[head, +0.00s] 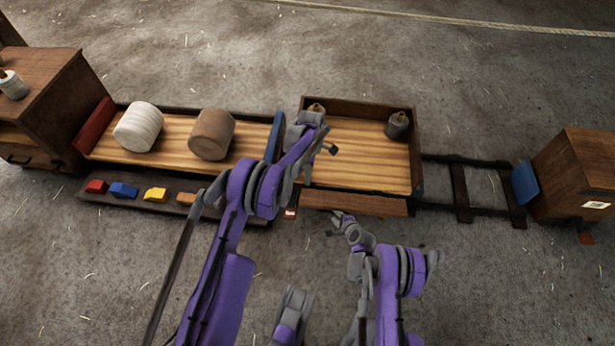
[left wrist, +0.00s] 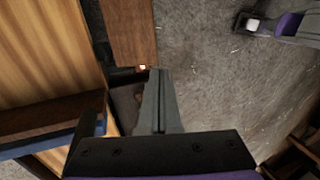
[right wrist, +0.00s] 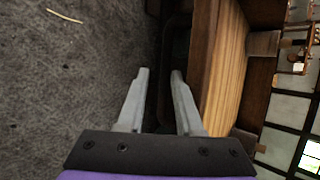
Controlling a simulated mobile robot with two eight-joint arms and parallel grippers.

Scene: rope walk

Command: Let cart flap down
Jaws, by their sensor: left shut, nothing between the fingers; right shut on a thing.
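The cart (head: 365,155) has a pale plank bed and dark walls. Its brown flap (head: 355,203) is along the near side, leaning outward below bed level; it also shows in the left wrist view (left wrist: 131,30). My left gripper (head: 304,180) is shut and empty over the cart's near left corner. In the left wrist view its fingers (left wrist: 156,90) are together, close to a small pale tag.
Two bollards, one grey (head: 397,126), stand at the cart's back. A bed to the left holds a white roll (head: 138,126) and a brown roll (head: 212,134), with coloured blocks in front. Rails (head: 465,190) run right to a wooden cabinet (head: 580,175).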

